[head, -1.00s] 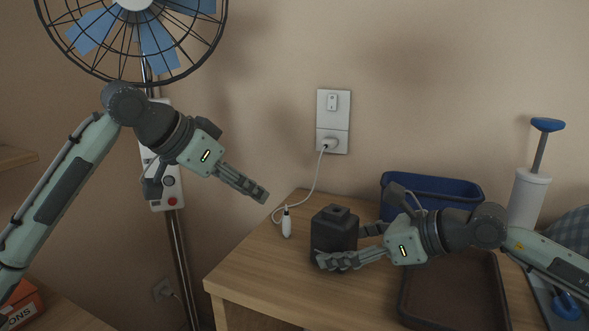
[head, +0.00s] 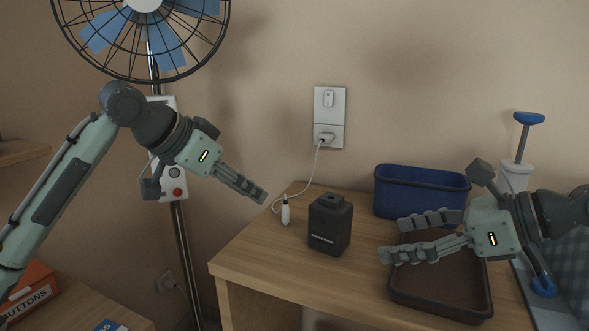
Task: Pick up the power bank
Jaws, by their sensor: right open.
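A dark, boxy block with a small raised top and a light label, likely the power bank (head: 330,225), stands upright on the wooden table (head: 270,262). My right gripper (head: 392,240) is open and empty to the right of the block, apart from it, above the brown tray. My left gripper (head: 262,194) hangs in the air to the left, above the table's back left edge; its fingers look close together from this side, and their gap cannot be judged.
A white cable runs from the wall socket (head: 326,138) to a small white plug piece (head: 285,211) left of the block. A brown tray (head: 440,308) and blue bin (head: 420,187) stand at right. A fan (head: 140,40) is at left. The table's front left is clear.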

